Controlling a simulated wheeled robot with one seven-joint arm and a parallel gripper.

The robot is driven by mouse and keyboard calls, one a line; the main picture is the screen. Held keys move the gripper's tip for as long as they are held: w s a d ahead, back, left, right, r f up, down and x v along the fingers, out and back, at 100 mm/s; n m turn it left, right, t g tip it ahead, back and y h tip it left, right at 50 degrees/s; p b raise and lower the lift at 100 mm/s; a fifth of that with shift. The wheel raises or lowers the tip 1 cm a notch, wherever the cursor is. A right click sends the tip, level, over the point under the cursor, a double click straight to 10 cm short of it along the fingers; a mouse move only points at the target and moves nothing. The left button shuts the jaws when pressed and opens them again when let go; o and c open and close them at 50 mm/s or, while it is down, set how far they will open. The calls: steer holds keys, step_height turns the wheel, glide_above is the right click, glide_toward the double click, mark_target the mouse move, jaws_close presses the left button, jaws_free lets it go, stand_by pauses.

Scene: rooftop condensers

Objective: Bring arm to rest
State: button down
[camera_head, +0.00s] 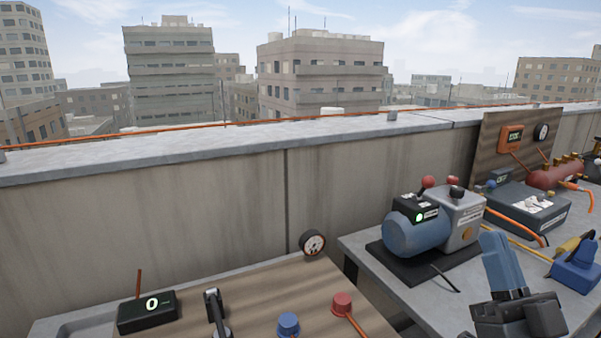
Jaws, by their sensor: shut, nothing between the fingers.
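My gripper (496,246) is at the lower right, in front of the grey bench (420,290). Its blue fingers point up and are together, with nothing visible between them. Its dark body runs down to the bottom edge of the picture. The gripper appears in front of the bench and right of the vacuum pump; I cannot tell its exact height or whether it touches anything. Most of my arm is out of view.
A blue and grey pump (418,236) stands on a dark mat. Right of it are a dark box (530,212), orange hoses and a blue-yellow tool (576,268). A wooden board with blue and red caps (342,304) and a black display (148,312) is lower left. A concrete parapet (150,220) runs behind.

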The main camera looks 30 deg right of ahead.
steer(key=s+a+f+n+g+y, duration=0.5)
steer(key=s+a+f+g+y, duration=0.4)
steer(key=s+a+f, duration=0.8)
steer(key=s+a+g, duration=0.1)
steer(key=s, duration=0.2)
steer(key=shift+a+y, duration=0.3)
steer(key=shift+a, duration=0.05)
